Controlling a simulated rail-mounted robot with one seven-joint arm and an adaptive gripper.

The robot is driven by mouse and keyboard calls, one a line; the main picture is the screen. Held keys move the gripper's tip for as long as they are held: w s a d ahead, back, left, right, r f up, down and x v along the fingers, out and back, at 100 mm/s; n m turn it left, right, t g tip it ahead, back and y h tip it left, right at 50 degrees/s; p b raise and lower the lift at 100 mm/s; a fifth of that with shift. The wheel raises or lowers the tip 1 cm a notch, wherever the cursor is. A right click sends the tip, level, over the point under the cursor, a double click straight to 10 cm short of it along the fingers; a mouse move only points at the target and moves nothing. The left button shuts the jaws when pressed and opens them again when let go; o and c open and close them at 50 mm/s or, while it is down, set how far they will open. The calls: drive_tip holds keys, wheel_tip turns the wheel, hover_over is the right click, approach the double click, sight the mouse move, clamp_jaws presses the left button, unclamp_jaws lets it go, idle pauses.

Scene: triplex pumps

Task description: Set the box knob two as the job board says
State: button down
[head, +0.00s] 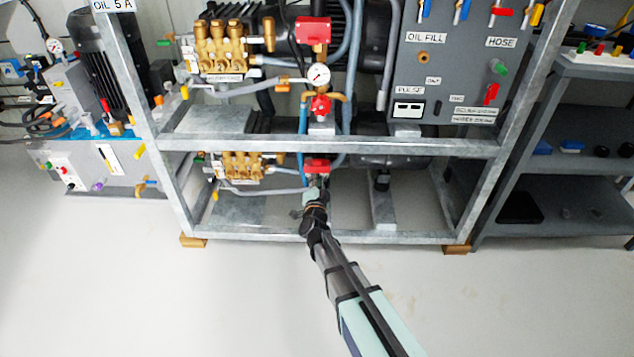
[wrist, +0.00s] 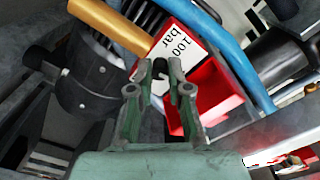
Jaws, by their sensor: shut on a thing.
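My gripper (wrist: 167,70) is at the lower red box (wrist: 212,98), with its fingertips at the box's face beside a white label (wrist: 180,48) reading "100 bar". The fingers are shut on a small part there, apparently the box knob, which they mostly hide. Its setting cannot be read. In the head view my gripper (head: 314,190) reaches into the frame's lower bay, just below the lower red box (head: 317,166). Another red box (head: 312,30) sits higher, above a round gauge (head: 318,75). I cannot identify a job board.
A blue hose (wrist: 228,50) and a brass pipe (wrist: 112,25) run close to the gripper. The metal frame's crossbar (head: 400,147) passes above my arm. A grey panel (head: 450,60) with labels and coloured levers stands upper right. The floor (head: 150,290) in front is clear.

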drive_tip(key=shift+m, duration=0.6)
drive_tip(key=c, duration=1.1)
unclamp_jaws()
drive_tip(key=s, duration=1.2)
drive_tip(key=shift+d, duration=0.25)
